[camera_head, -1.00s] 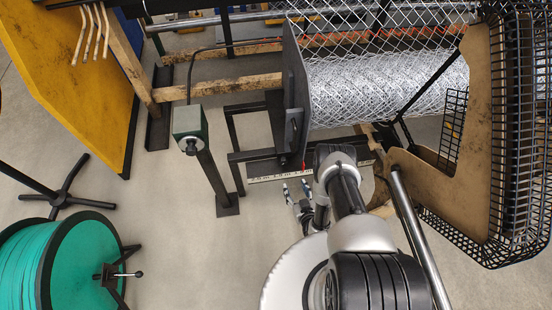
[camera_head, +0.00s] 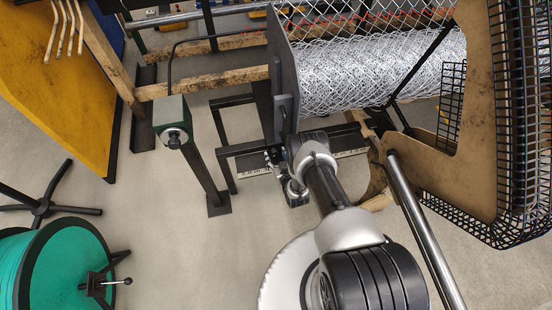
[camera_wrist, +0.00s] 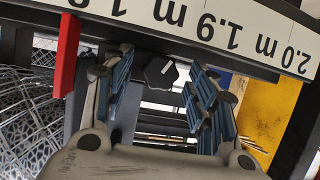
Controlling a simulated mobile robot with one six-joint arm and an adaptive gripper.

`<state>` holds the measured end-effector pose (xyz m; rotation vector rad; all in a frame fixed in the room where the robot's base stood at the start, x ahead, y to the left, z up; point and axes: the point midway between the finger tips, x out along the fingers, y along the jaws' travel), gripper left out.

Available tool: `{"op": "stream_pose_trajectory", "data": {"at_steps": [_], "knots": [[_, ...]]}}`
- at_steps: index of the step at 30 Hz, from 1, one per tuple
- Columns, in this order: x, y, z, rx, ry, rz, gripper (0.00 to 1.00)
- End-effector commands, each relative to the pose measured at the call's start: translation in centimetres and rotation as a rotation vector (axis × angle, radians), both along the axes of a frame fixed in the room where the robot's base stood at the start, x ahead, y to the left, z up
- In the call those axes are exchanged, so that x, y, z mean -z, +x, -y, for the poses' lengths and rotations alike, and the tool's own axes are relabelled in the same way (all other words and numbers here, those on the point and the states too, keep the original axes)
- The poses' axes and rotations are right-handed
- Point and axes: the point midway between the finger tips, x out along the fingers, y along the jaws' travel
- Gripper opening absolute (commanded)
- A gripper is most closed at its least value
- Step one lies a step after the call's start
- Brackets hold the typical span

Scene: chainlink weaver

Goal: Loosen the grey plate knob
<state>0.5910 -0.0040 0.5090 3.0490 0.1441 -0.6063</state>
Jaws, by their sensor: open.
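The dark grey knob (camera_wrist: 160,72), with a small white mark on its face, shows in the wrist view between the fingers of my open gripper (camera_wrist: 160,88). I cannot tell whether either finger touches it. In the head view the grey plate (camera_head: 281,75) stands upright at the left end of the wire mesh roll, with a dark handle on its face. There my gripper (camera_head: 275,160) is at the plate's lower end, over the ruler, and the knob cannot be made out.
A white ruler (camera_wrist: 210,27) with metre marks crosses close above my fingers in the wrist view. A red pointer (camera_wrist: 67,55) hangs beside the left finger. The mesh roll (camera_head: 370,75) lies right of the plate. A green-topped post (camera_head: 173,118) stands to the left.

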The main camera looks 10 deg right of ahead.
Motion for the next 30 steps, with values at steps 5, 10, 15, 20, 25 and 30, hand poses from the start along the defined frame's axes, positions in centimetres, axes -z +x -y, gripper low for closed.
{"op": "stream_pose_trajectory", "data": {"at_steps": [5,10,15,20,25,30], "knots": [[0.19,0.62,-0.06,0.0,0.0,0.001,0.53],[0.15,0.6,-0.06,0.0,0.0,0.001,0.53],[0.17,0.58,-0.05,0.0,0.0,0.001,0.43],[0.17,0.57,-0.05,0.0,0.0,0.0,0.33],[0.19,0.55,-0.05,0.0,0.0,0.0,0.21],[0.19,0.54,-0.05,0.0,0.0,0.0,0.1]]}}
